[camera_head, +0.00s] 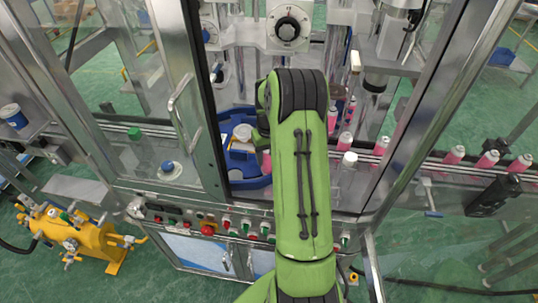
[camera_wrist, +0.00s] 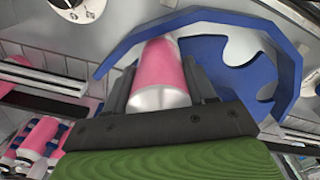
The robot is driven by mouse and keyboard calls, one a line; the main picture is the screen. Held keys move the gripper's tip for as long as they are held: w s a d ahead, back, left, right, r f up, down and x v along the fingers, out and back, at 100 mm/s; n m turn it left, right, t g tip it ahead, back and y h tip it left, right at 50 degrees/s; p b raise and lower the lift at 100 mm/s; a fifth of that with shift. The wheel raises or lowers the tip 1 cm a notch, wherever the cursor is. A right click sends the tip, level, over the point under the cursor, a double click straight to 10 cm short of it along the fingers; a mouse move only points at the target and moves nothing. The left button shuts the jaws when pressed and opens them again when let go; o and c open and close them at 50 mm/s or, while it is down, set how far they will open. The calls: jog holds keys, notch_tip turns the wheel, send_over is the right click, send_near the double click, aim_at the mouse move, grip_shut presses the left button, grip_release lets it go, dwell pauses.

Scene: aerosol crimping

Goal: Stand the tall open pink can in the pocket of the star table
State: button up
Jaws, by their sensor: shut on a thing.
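In the wrist view my gripper (camera_wrist: 160,80) is shut on a pink can (camera_wrist: 162,62); its silver end faces the camera, and its far end is close to the blue curved guide (camera_wrist: 205,14). The blue star table (camera_wrist: 268,62) with scalloped pockets is to the right of the can. In the head view the star table (camera_head: 248,183) shows left of my green arm, which hides most of my gripper and part of the table. A pink sliver (camera_head: 266,162) shows beside the arm. I cannot tell whether the can touches the table or is in a pocket.
Several pink cans (camera_head: 488,159) stand along the conveyor at right; more show at lower left in the wrist view (camera_wrist: 38,140). A white-capped can (camera_head: 347,160) stands right of my arm. Metal door frames (camera_head: 190,90) flank the opening. A yellow pump unit (camera_head: 75,238) stands lower left.

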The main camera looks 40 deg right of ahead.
jog(key=shift+f, duration=0.1)
jog(key=o, duration=1.1)
notch_tip(320, 180, up, 16)
jog(key=shift+f+p, duration=0.1)
jog(key=shift+p, duration=0.35)
jog(key=shift+f, duration=0.1)
